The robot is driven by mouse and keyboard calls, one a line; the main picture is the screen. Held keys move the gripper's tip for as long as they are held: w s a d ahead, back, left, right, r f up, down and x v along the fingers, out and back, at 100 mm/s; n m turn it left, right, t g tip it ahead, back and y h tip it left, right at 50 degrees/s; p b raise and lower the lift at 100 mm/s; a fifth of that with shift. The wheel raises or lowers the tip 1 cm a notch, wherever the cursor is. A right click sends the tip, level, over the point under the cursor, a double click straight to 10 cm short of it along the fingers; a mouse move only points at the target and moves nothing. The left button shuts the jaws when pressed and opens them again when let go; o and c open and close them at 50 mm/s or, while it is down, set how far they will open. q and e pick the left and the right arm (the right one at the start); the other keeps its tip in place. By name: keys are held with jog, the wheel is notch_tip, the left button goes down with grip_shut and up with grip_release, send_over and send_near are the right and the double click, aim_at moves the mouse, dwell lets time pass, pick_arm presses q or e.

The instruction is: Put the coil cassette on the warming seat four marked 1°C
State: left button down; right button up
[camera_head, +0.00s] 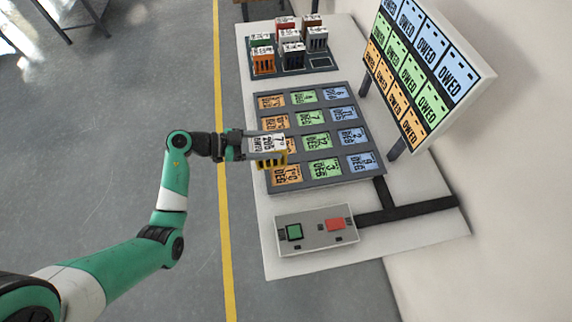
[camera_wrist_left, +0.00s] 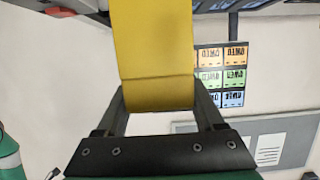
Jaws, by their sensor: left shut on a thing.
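A coil cassette (camera_head: 270,158), yellow with a white labelled top, is held in my left gripper (camera_head: 246,147) at the left side of the warming plate (camera_head: 323,187). The left wrist view shows the yellow cassette (camera_wrist_left: 157,50) between the two fingers, which are shut on it. The cassette appears above the plate and covers part of the left, orange column. The plate has orange, green and blue labelled seats. The bottom left orange seat (camera_head: 287,175) shows just below the cassette. The seat labels are too small to read surely. My right gripper is not in view.
A dark rack (camera_head: 321,64) with several other cassettes stands at the back. A grey control box (camera_head: 317,229) with green and red buttons lies at the front. An upright board (camera_head: 484,75) with coloured "OWED" cards stands at the right. The floor at left is open.

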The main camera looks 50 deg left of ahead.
aim_at(286, 163)
pick_arm(q)
jog(key=d+f, duration=0.1)
jog(key=w+d+f+b, duration=0.1)
jog(key=f, duration=0.1)
jog(key=w+d+f, duration=0.1)
jog(key=shift+w+f+b, duration=0.1)
jog(key=shift+f+b, duration=0.2)
jog(key=shift+b, duration=0.1)
jog(key=shift+w, duration=0.1)
jog(key=f+b, duration=0.2)
jog(key=f, duration=0.1)
jog(key=f+b, duration=0.1)
jog(key=shift+w+d+f, duration=0.2)
jog(key=shift+w+d, duration=0.05)
jog(key=shift+d, duration=0.1)
jog(key=shift+r, duration=0.15)
grip_release()
jog(key=shift+f, duration=0.2)
jog(key=shift+r, duration=0.15)
